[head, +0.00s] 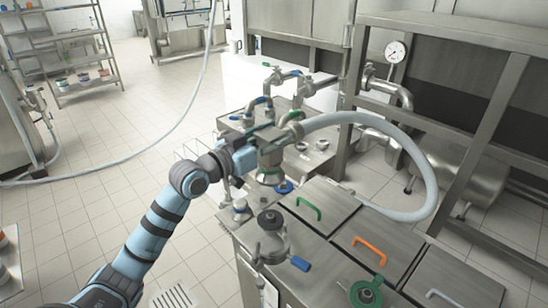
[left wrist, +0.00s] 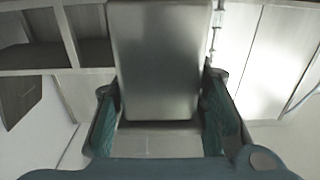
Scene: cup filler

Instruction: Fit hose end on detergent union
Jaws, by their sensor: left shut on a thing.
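My left gripper (head: 268,148) reaches in from the left and is shut on the steel hose end (head: 290,132). In the left wrist view the grey metal of the hose end (left wrist: 155,60) fills the space between the two fingers. The pale hose (head: 350,118) leaves it to the right and arcs down behind the lidded cabinet. Steel fittings stand close beneath the gripper, one with a blue ring (head: 284,187). A green-ringed fitting (head: 366,294) sits at the front right. I cannot tell which is the detergent union, or whether the hose end touches a fitting. My right gripper is not in view.
A steel valve with a blue handle (head: 272,240) stands just in front of the gripper. Lids with green (head: 308,208) and orange (head: 370,250) handles lie to the right. The tiled floor at left is mostly clear.

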